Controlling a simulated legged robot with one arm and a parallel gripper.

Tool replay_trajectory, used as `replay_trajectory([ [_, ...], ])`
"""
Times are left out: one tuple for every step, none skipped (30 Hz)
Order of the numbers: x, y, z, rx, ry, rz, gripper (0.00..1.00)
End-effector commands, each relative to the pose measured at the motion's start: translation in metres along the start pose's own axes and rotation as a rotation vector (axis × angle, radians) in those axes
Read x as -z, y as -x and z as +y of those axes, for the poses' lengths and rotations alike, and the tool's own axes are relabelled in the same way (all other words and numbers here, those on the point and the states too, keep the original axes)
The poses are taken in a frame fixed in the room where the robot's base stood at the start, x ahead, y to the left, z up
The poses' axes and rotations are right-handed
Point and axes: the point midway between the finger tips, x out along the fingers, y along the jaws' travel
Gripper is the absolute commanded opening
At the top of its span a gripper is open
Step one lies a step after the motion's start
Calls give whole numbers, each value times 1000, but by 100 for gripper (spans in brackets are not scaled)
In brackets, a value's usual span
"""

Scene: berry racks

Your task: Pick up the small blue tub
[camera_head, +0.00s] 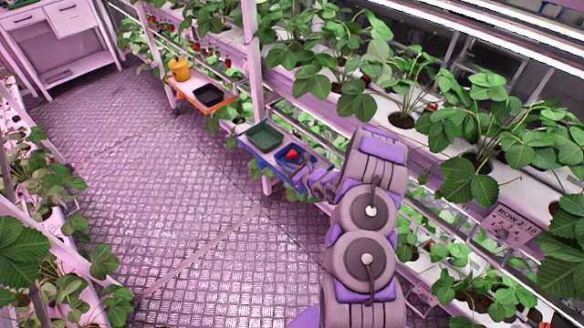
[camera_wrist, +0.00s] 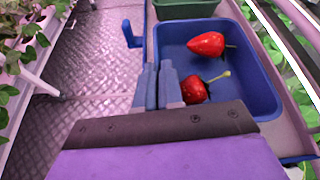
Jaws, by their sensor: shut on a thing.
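The small blue tub (camera_wrist: 232,78) is in the right half of the wrist view and holds two red strawberries. One strawberry (camera_wrist: 206,44) lies near the far end; the other (camera_wrist: 194,91) is partly hidden behind my gripper's finger. My gripper (camera_wrist: 159,66) is at the tub's left wall, its two fingers close together and shut on that wall. In the head view the blue tub (camera_head: 283,159) sits at the near end of a blue-edged shelf, with red showing inside. There my own arm hides much of the gripper and the tub's near right side.
A green tub (camera_head: 265,136) stands beside the blue one, just beyond it in the wrist view. Farther off, an orange-edged shelf holds a black tray (camera_head: 209,95) and a yellow pot (camera_head: 180,69). Plant racks line both sides; the patterned aisle floor (camera_head: 190,200) is clear.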

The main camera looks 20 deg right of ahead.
Motion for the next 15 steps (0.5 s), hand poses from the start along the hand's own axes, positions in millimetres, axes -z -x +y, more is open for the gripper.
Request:
replay_trajectory([
  [-2,1,0,0,0,-1,0],
  [-3,1,-1,0,0,-1,0],
  [-5,2,-1,0,1,-1,0],
  [-7,2,-1,0,1,-2,0],
  [-9,3,-1,0,1,-2,0],
  [-12,4,-1,0,1,-3,0],
  [-14,5,-2,0,1,-3,0],
  [-16,6,-2,1,1,-3,0],
  [-18,7,-2,1,1,-4,0],
  [-21,8,-3,1,1,-4,0],
  [-23,9,-3,1,0,-4,0],
  [-25,10,-3,1,0,-3,0],
  [-28,11,-3,1,0,-3,0],
  [-30,11,-3,1,0,-2,0],
  [-32,12,-3,0,0,-2,0],
])
